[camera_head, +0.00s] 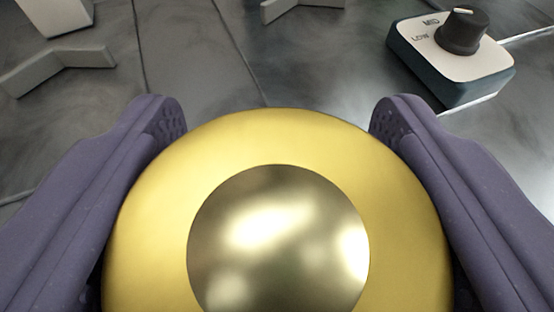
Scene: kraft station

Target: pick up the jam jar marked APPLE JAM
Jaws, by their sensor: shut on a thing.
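A round gold lid (150,240) with a shiny, darker metallic disc (278,240) at its middle fills the lower centre of the view. It looks like the top of a jar seen from above. No label shows, so I cannot tell if it reads APPLE JAM. My gripper (277,115) has its two purple fingers on the left and right sides of this round thing, shut on it. The sides and base of the thing are hidden beneath its top.
A dark blue box with a white top and a black knob (462,30), marked MID and LOW, stands at the upper right. Grey angled pieces (60,65) lie at the upper left, and another (300,6) is at the top edge. The grey tiled surface between them is clear.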

